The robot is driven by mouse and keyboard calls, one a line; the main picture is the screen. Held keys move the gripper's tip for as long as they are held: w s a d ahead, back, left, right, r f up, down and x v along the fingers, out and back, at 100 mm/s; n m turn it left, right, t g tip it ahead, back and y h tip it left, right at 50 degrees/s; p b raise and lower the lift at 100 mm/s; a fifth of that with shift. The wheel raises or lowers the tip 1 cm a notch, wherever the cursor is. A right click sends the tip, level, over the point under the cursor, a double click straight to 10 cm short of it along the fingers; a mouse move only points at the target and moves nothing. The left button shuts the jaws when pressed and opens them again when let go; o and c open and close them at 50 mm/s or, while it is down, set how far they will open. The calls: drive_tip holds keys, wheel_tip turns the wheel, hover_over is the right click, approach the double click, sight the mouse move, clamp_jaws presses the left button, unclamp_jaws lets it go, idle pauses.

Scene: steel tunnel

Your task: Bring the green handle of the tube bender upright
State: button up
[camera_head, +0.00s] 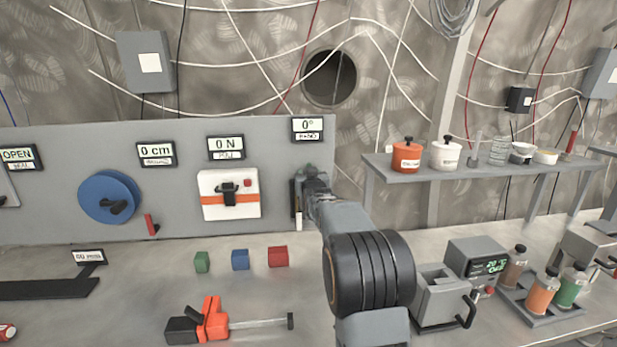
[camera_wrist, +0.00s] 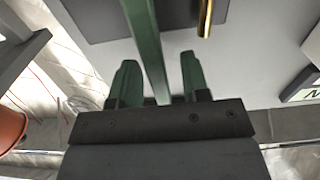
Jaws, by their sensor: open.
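The green handle (camera_wrist: 146,40) of the tube bender shows in the wrist view as a long bar running between the two fingers of my gripper (camera_wrist: 157,70). The fingers are apart, with a gap on each side of the bar. A brass-coloured tube (camera_wrist: 206,16) lies just right of the handle. In the head view my gripper (camera_head: 312,184) is at the right part of the grey panel, under the display (camera_head: 307,129) reading 0° BEND. There my arm hides the handle and most of the bender.
The grey panel (camera_head: 270,160) also carries a blue wheel (camera_head: 109,197) and a white box (camera_head: 229,194). Small cubes and an orange clamp (camera_head: 211,320) lie on the bench. A shelf (camera_head: 480,172) with pots stands to the right, above a grey device (camera_head: 441,298).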

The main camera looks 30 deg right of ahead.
drive_tip(key=b+v, duration=0.3)
drive_tip(key=v, duration=1.1)
drive_tip(key=shift+b, duration=0.3)
drive_tip(key=shift+w, duration=0.1)
